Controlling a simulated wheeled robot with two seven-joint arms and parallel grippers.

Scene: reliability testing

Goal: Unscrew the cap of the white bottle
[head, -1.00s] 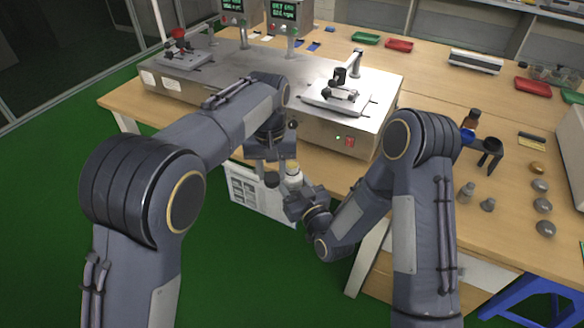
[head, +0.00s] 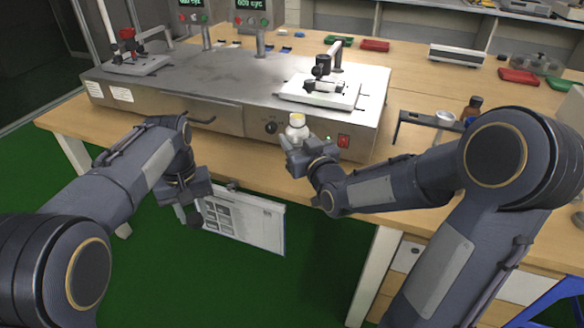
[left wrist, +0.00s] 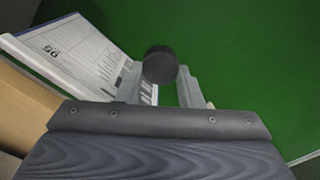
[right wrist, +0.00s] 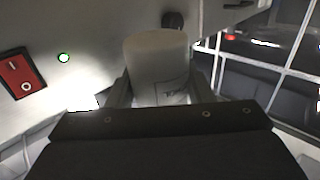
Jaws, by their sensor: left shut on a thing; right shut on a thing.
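The white bottle (head: 297,132) is upright in my right gripper (head: 292,146), in front of the steel machine, with a pale yellowish open-looking top and no cap on it. The right wrist view shows the bottle (right wrist: 157,62) between the fingers of the right gripper (right wrist: 160,92). My left gripper (head: 190,212) is well to the left and lower, beyond the table's front edge. It is shut on the dark round cap (left wrist: 160,66), which shows between its fingertips in the left wrist view. The cap is apart from the bottle.
The steel machine (head: 215,118) with a switch panel stands on the wooden table (head: 425,140), close behind the bottle. A printed sheet (head: 245,222) hangs below the table's front edge. A brown bottle (head: 472,106) and a dark bracket stand at right. Green floor lies open below.

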